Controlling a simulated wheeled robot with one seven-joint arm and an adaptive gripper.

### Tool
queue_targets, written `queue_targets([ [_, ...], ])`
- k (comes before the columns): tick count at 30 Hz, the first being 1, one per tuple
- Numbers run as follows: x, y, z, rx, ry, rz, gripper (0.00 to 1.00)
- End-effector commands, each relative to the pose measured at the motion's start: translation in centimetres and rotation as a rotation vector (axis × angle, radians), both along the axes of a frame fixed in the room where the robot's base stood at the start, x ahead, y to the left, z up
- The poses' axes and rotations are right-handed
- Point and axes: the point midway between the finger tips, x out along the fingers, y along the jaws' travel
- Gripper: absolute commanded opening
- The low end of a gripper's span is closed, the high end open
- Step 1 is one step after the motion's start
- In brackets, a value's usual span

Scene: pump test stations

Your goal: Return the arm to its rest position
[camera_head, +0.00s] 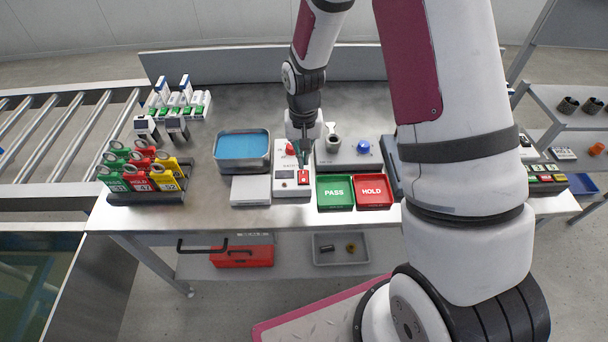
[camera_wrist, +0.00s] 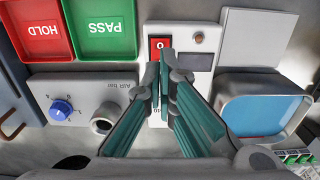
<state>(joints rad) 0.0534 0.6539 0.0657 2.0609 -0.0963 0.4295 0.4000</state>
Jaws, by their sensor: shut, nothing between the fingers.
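My arm reaches down from the top of the head view over the workbench (camera_head: 370,105). My gripper (camera_head: 302,166) points down above the white box with a red switch (camera_head: 281,183). In the wrist view my gripper (camera_wrist: 164,68) has its green fingers together at the tips, with nothing between them. The fingertips are right by the red switch (camera_wrist: 160,43); I cannot tell whether they touch it. The fingers hide part of the white box.
Green PASS (camera_head: 334,193) and red HOLD (camera_head: 373,190) trays stand right of the white box. A unit with a blue knob (camera_head: 363,147) is behind them. A blue-filled tray (camera_head: 242,148) and a tag rack (camera_head: 146,197) stand left.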

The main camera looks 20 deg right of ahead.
Motion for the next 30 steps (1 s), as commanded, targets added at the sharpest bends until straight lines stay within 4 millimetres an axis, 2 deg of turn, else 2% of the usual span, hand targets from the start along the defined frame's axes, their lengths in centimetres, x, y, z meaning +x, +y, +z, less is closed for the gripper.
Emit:
queue_targets([
  [13, 0.0, 0.0, 0.0, 0.000, 0.000, 0.000, 0.00],
  [17, 0.1, 0.0, 1.5, -0.003, -0.016, 0.007, 0.00],
  [20, -0.1, -0.1, 4.5, -0.008, -0.046, 0.024, 0.00],
  [23, -0.7, -0.3, 8.7, -0.017, -0.086, 0.048, 0.00],
  [30, -3.9, -0.5, 17.9, -0.038, -0.182, 0.109, 0.00],
])
